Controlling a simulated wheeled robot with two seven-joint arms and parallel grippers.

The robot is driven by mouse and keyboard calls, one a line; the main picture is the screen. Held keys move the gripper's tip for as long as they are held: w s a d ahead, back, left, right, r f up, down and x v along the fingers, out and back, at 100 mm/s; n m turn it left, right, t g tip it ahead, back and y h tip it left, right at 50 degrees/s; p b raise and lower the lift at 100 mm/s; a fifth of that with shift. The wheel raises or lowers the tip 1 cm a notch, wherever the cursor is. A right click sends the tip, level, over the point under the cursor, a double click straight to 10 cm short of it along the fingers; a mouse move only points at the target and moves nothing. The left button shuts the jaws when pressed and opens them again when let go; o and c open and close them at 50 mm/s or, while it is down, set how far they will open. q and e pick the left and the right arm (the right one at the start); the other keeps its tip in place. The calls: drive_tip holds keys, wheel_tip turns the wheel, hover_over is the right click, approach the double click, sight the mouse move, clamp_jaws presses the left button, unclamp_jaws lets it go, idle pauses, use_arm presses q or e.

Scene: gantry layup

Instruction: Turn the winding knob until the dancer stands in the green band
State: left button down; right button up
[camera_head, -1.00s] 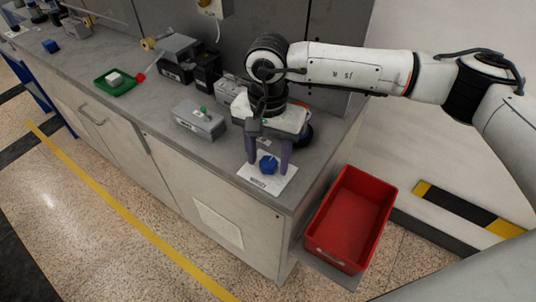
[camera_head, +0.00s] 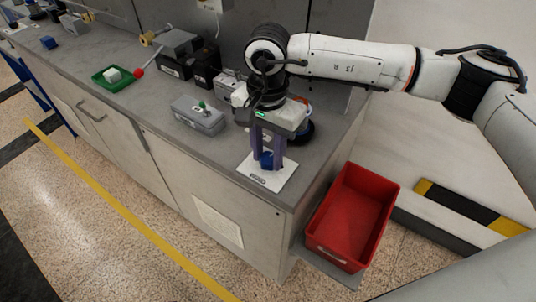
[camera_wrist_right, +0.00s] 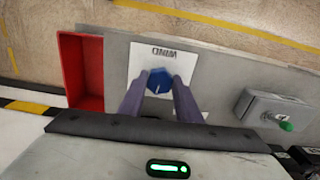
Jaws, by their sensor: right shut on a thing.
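The blue winding knob (camera_head: 266,160) stands on a white plate (camera_head: 258,178) near the bench's front right corner. In the right wrist view the knob (camera_wrist_right: 160,81) has a pale pointer line on it, and its plate (camera_wrist_right: 143,58) reads "WIND". My right gripper (camera_head: 267,158) reaches down from above, and its two purple fingers are shut on the knob, one on each side. It also shows in the right wrist view (camera_wrist_right: 160,90). I cannot make out the dancer or a green band in these views. My left gripper is not in view.
A grey box with a green button (camera_head: 199,115) sits left of the knob. A green tray (camera_head: 115,78) with a white block is farther left. A red bin (camera_head: 350,215) stands beside the bench's right end. Dark boxes (camera_head: 190,65) stand at the back.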

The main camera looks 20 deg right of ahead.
drive_tip(key=m+b, duration=0.2)
drive_tip(key=m, duration=0.1)
drive_tip(key=shift+f+m, duration=0.15)
drive_tip(key=shift+m, duration=0.15)
drive_tip(key=shift+m+b, duration=0.85)
drive_tip(key=shift+m, duration=0.15)
drive_tip(key=m+b, duration=0.1)
drive_tip(key=m, duration=0.2)
drive_tip(key=shift+w+m+b, duration=0.1)
drive_tip(key=shift+m+b, duration=0.2)
drive_tip(key=shift+b, duration=0.1)
drive_tip(key=shift+m+b, duration=0.4)
drive_tip(key=shift+m, duration=0.4)
drive_tip(key=shift+m+b, duration=0.35)
drive_tip(key=shift+m, duration=1.15)
drive_tip(key=shift+r, duration=0.2)
drive_tip(key=o, duration=1.1)
drive_tip(key=shift+c, duration=0.2)
